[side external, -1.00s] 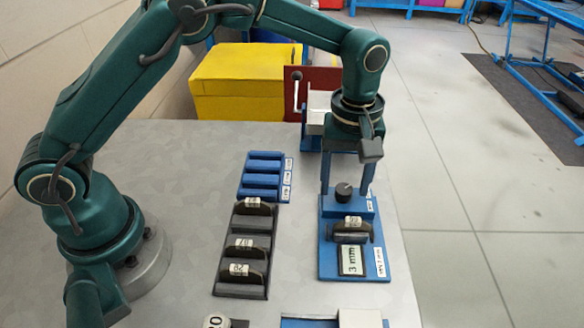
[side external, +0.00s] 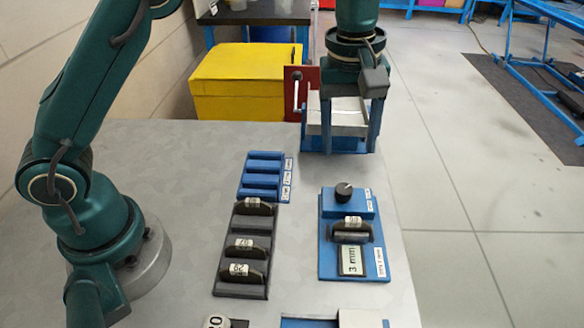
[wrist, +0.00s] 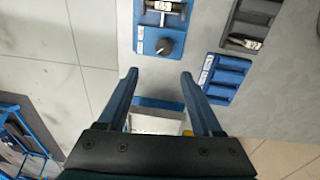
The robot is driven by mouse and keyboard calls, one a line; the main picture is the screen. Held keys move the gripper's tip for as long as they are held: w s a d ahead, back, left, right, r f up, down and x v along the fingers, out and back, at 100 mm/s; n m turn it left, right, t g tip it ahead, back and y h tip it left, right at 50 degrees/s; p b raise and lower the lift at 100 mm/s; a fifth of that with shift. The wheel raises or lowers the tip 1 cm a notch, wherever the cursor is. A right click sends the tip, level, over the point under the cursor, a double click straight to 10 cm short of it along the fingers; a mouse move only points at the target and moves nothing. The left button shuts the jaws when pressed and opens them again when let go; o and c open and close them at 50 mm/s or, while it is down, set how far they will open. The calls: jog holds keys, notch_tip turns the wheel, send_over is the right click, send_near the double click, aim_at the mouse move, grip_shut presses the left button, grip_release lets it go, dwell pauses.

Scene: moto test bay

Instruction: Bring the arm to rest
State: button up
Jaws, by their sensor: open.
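My gripper (side external: 350,135) is open, pointing down at the far end of the table, in front of a blue device with a pale block and a red panel (side external: 302,88). In the wrist view my gripper's two blue fingers (wrist: 158,75) stand apart with nothing held between them. A white surface (wrist: 157,124) of the device shows below and between them. How far the fingertips are from the device is hard to tell.
On the grey table (side external: 180,220) stand a blue gauge station (side external: 328,270) with a black knob (side external: 344,192) and a "3 mm" display, a dark rack (side external: 240,291) holding several labelled pieces, and a blue slotted rack (side external: 264,172). A yellow box (side external: 238,85) stands behind.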

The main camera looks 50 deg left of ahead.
jog(key=s+a+r+m+t, duration=0.1)
jog(key=s+a+r+t, duration=0.2)
jog(key=s+a+r, duration=0.6)
jog(key=s+a+f+m+t, duration=0.1)
jog(key=s+f+m, duration=0.4)
jog(key=s+m, duration=0.3)
jog(key=shift+s+f+t, duration=0.3)
jog(key=shift+s+f, duration=0.1)
jog(key=shift+s, duration=0.25)
jog(key=shift+a, duration=0.1)
dwell(0.8)
